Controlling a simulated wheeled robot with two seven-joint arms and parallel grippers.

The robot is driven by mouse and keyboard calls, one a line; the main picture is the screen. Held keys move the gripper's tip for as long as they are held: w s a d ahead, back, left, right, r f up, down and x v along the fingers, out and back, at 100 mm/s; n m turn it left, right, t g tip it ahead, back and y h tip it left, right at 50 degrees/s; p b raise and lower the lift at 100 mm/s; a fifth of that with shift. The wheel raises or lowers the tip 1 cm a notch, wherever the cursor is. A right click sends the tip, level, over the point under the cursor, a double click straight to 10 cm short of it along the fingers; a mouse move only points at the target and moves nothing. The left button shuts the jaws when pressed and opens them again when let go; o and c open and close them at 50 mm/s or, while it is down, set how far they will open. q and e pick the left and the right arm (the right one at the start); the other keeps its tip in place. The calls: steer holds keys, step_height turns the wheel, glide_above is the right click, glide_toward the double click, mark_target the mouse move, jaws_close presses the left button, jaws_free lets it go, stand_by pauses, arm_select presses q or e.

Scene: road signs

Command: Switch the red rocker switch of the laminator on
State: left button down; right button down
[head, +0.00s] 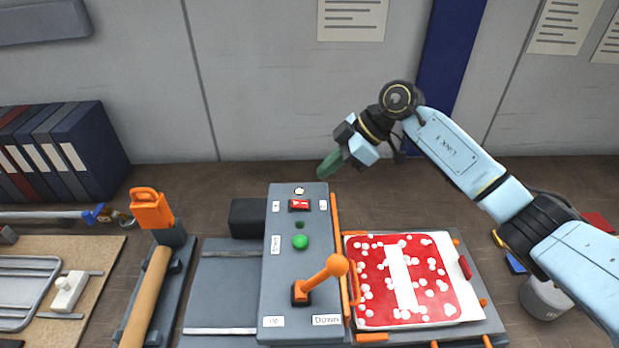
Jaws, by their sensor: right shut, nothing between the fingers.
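The laminator (266,290) stands in the middle of the bench, with a grey control box across it. The red rocker switch (299,205) sits near the far end of the box's top, between two small white labels. Which side of it is pressed is too small to tell. A green button (300,242) and an orange lever (321,279) are nearer on the same box. My right gripper (328,165) is shut and empty, above and slightly right of the box's far end, apart from the switch. My left gripper is not in view.
A red sign sheet with white dots (375,285) lies on the laminator's right side. An orange-handled tool with a roller (148,290) stands left. Binders (85,150) stand at the back left. A grey cup (545,298) stands right. The bench behind the laminator is largely clear.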

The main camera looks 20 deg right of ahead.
steer(key=v, duration=0.4)
steer(key=shift+s+d+b, duration=0.1)
steer(key=shift+d+b, duration=0.25)
steer(key=shift+d, duration=0.25)
steer(key=shift+f, duration=0.1)
